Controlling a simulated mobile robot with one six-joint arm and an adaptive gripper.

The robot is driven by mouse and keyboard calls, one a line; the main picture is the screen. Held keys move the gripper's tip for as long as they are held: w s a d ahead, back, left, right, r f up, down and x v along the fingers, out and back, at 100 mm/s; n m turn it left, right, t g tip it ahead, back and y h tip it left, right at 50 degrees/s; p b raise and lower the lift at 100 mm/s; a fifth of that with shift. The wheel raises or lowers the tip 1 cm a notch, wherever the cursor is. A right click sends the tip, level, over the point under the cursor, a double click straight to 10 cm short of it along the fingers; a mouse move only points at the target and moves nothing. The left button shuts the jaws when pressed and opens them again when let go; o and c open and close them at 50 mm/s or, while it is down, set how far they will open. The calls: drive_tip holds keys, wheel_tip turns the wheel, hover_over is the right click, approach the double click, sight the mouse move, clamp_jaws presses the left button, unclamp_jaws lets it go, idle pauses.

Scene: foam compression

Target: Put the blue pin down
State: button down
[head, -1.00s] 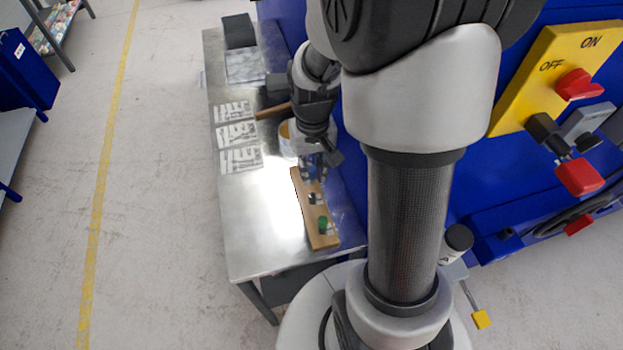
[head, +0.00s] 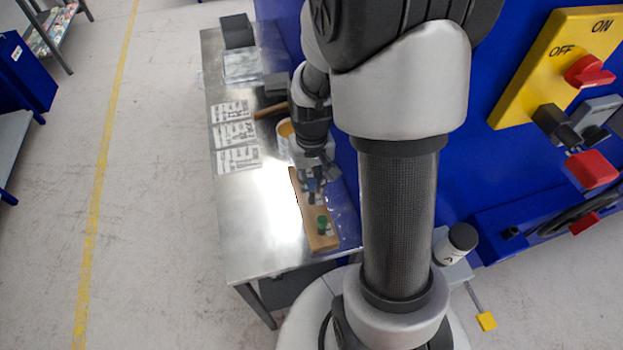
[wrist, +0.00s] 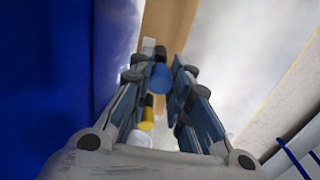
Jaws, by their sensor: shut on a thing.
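The blue pin (wrist: 160,78) is between the fingertips of my gripper (wrist: 166,80) in the wrist view, and my gripper is shut on it. In the head view my gripper (head: 314,184) is over the far part of a wooden board (head: 322,242) on the metal table. The pin's lower end is hidden, so I cannot tell whether it touches the board. The board also shows beyond the fingers in the wrist view (wrist: 170,22). A green pin (head: 322,222) stands at the near end of the board.
Printed sheets (head: 235,134) lie on the metal table (head: 245,220), left of the board. A blue machine wall rises close on the right. The table's near left part is clear.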

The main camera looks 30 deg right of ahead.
sight(311, 181)
drive_tip(key=c, duration=1.5)
unclamp_jaws()
wheel_tip(311, 181, up, 13)
drive_tip(key=p, duration=0.5)
drive_tip(key=s+a+r+n+t, duration=0.1)
drive_tip(key=s+a+r, duration=0.2)
drive_tip(key=s+r, duration=0.1)
drive_tip(key=s+a+r+n+t, duration=0.1)
drive_tip(key=s+a+r+t, duration=0.1)
drive_tip(key=s+a+r, duration=0.2)
drive_tip(key=s+a+r+n+t, duration=0.1)
drive_tip(key=s+a+r, duration=0.2)
drive_tip(key=s+r, duration=0.1)
drive_tip(key=shift+s+a+r+t, duration=0.15)
drive_tip(key=shift+s+a, duration=0.05)
drive_tip(key=shift+s, duration=0.2)
drive_tip(key=shift+s+a+r+t, duration=0.1)
drive_tip(key=shift+s+a+t, duration=0.05)
drive_tip(key=shift+s, duration=0.2)
drive_tip(key=shift+o, duration=0.3)
